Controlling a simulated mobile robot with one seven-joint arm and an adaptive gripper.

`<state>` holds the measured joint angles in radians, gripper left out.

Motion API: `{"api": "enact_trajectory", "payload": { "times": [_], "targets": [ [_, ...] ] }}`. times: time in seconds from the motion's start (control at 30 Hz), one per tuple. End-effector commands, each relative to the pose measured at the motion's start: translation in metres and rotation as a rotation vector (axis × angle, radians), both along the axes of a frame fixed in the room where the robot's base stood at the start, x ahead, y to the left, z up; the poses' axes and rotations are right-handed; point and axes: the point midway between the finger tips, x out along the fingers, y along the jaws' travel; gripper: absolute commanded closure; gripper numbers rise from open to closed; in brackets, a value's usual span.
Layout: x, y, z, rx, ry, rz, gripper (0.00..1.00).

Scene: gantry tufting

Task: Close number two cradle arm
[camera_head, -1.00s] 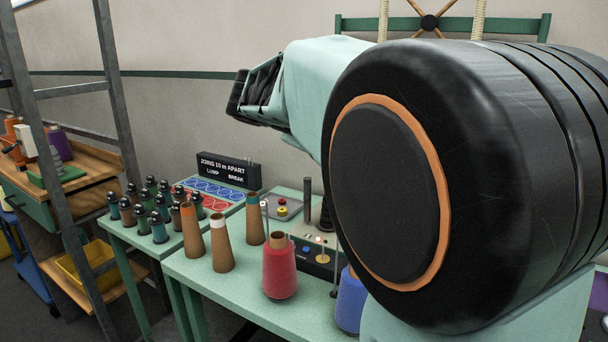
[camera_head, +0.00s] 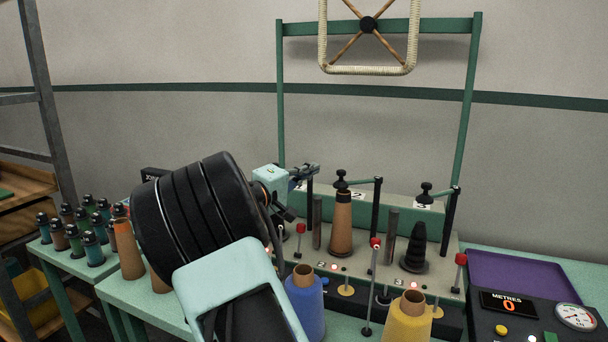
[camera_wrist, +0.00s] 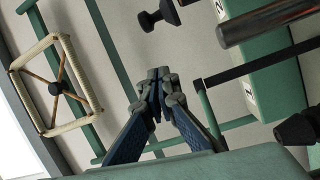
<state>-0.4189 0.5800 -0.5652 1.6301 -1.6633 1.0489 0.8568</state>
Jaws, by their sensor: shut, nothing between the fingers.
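My gripper (camera_head: 298,178) has its dark fingers together and empty. It is at the left end of the machine, near the leftmost upright post, left of the number two station; I cannot tell whether it touches anything. In the wrist view my gripper (camera_wrist: 157,85) points up between a black knob and a dark post. The number two cradle arm (camera_head: 362,182) is a thin green bar from a black post, ending in a black knob above a tan cone (camera_head: 340,228). I cannot tell whether the knob touches the cone. The number plate (camera_head: 357,192) is behind.
The number three cradle arm (camera_head: 441,193) is to the right, over a black cone (camera_head: 414,252). Red-topped levers (camera_head: 375,243), a blue cone (camera_head: 306,305) and a yellow cone (camera_head: 408,320) stand in front. A purple tray (camera_head: 515,280) lies at right.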

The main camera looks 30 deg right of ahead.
Motion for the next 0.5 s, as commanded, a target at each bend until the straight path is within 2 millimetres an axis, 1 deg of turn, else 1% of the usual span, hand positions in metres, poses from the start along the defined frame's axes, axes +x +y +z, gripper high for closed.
{"api": "enact_trajectory", "payload": {
  "times": [0.03,0.2,0.3,0.5],
  "targets": [
    [0.004,-0.013,0.002,-0.001,0.0,-0.004,1.0],
    [0.019,-0.047,0.004,-0.001,0.001,-0.004,1.0],
    [0.005,-0.045,0.001,0.001,0.002,0.0,1.0],
    [-0.013,-0.046,-0.003,0.002,0.001,-0.001,1.0]
  ]
}}
